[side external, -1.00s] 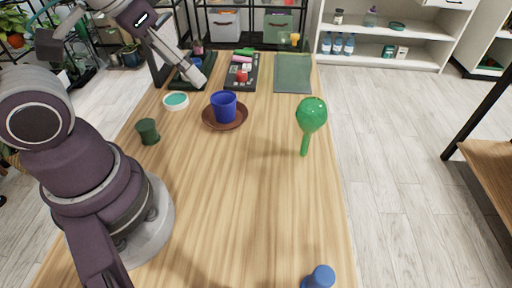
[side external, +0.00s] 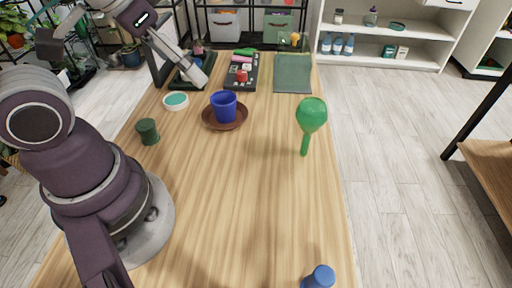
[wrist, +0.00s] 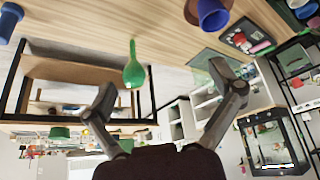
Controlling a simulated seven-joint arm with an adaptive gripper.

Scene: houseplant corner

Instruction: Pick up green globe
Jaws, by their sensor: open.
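In the wrist view the green globe (wrist: 134,72) appears upside down, ahead of my gripper and left of centre. My gripper (wrist: 165,90) is open, its two fingers spread with nothing between them. The globe is apart from both fingers.
A blue pot (side external: 223,106) stands on a brown saucer (side external: 241,122) left of the globe. A white-rimmed teal dish (side external: 176,101), a dark green cup (side external: 148,131), a black tray (side external: 240,72) with small items and a green mat (side external: 293,73) are also on the table. A blue object (side external: 319,277) is at the front.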

